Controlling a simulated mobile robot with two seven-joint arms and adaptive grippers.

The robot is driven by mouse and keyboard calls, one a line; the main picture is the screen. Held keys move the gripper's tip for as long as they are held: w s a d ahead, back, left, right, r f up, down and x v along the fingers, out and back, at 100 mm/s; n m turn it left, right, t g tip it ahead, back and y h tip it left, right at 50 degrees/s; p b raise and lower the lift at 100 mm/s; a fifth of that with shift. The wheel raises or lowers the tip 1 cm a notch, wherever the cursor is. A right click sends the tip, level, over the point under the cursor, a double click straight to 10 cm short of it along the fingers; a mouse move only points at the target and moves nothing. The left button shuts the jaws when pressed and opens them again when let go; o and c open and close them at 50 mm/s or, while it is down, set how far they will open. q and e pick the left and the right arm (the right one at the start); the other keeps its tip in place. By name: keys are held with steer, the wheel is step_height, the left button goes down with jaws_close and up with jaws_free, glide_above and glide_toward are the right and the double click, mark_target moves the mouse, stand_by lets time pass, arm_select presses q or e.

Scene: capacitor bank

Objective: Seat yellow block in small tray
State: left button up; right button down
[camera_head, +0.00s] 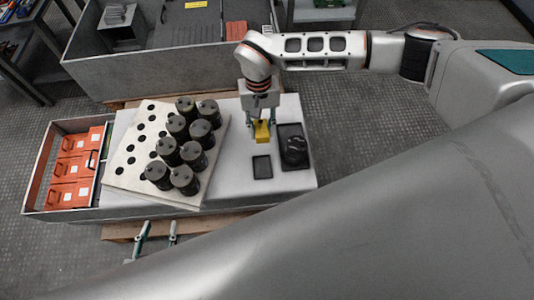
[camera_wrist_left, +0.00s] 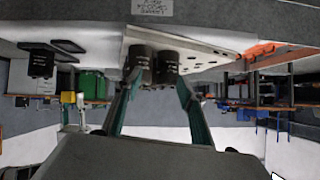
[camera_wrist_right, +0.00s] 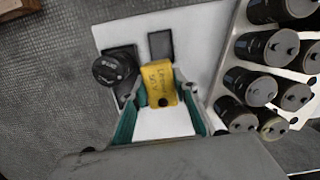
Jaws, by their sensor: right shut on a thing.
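The yellow block (camera_head: 262,132) is between the fingers of my right gripper (camera_head: 260,122), which is shut on it and points down over the white bench top. In the right wrist view the block (camera_wrist_right: 158,82) shows lettering and a dark round spot. The small tray (camera_head: 262,167) is a flat, dark, empty rectangle just in front of the block; it also shows in the right wrist view (camera_wrist_right: 160,45). The block is apart from this tray. My left gripper (camera_head: 159,224) is open and empty near the bench's front edge; its spread fingers show in the left wrist view (camera_wrist_left: 160,90).
A larger dark tray (camera_head: 290,129) holding a black cylinder (camera_head: 295,150) lies right of the small tray. A tilted white board (camera_head: 130,170) with holes carries several black capacitors (camera_head: 193,155) to the left. A bin (camera_head: 45,185) of orange boxes stands at far left.

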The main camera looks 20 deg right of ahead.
steer(key=shift+s+a+f, duration=0.3)
steer(key=shift+s+f, duration=0.4)
steer(key=shift+f, duration=1)
steer(key=shift+s+a+f, duration=0.25)
steer(key=shift+s+f, duration=0.5)
steer(key=shift+f, duration=1)
steer(key=shift+s+a+f, duration=0.3)
steer(key=shift+s+f, duration=0.4)
steer(key=shift+f, duration=1.4)
steer(key=shift+f+b, duration=0.3)
steer(key=shift+b, duration=0.05)
steer(key=shift+w+f, duration=0.1)
steer(key=shift+f, duration=0.3)
arm_select(q)
steer(key=shift+s+a+f, duration=0.2)
steer(key=shift+a+f, duration=0.45)
steer(key=shift+f, duration=0.05)
arm_select(e)
steer(key=shift+w, duration=0.1)
arm_select(q)
steer(key=shift+s, duration=0.2)
steer(key=shift+s+f, duration=0.2)
steer(key=shift+s, duration=0.05)
